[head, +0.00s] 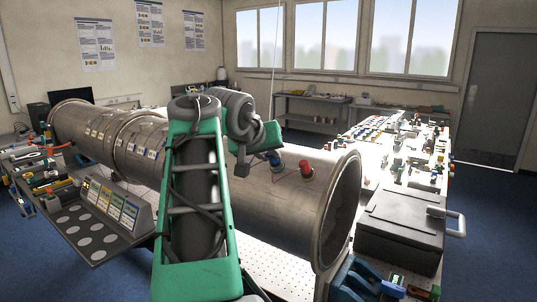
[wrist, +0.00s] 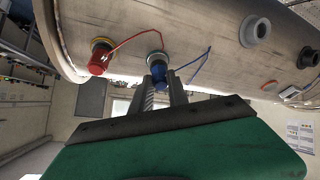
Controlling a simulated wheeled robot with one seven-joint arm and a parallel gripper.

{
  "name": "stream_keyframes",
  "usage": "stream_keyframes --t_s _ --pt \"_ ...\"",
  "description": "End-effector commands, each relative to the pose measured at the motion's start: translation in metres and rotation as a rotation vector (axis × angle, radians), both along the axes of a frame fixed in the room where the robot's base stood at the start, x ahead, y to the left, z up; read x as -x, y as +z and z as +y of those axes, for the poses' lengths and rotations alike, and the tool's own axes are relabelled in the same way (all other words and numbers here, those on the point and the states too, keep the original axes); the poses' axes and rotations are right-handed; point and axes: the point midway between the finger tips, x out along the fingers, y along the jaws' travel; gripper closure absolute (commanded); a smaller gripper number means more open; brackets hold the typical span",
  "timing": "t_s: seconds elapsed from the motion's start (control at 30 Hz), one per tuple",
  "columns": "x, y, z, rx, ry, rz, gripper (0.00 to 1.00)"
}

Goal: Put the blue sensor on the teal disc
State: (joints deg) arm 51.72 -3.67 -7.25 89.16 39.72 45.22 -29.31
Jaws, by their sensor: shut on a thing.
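The blue sensor (head: 277,164) is at the upper side of the large metal pipe (head: 245,195), left of a red sensor (head: 307,170). In the wrist view the blue sensor (wrist: 159,74) sits between the two fingers of my gripper (wrist: 161,82), which is shut on it. Its grey end is against or very near the pipe wall; I cannot tell if they touch. A thin blue wire (wrist: 200,62) runs beside it. In the head view my gripper (head: 268,156) is partly hidden by its own green housing.
The red sensor (wrist: 99,62) stands on a yellow ring close beside my gripper, with a red wire. Grey fittings (wrist: 256,30) stick out of the pipe. A panel with pale discs (head: 85,230) is at left; a black case (head: 400,228) is on the cluttered right table.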

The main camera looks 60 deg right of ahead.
Motion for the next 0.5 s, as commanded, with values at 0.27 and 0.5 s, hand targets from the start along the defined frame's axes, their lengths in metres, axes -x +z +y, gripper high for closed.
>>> stream_keyframes --t_s 0.27,0.5 --pt "0.0011 -0.0051 -0.0032 0.000 -0.002 -0.001 1.00" --pt "0.0014 -0.0074 -0.0053 0.001 -0.002 -0.001 1.00"
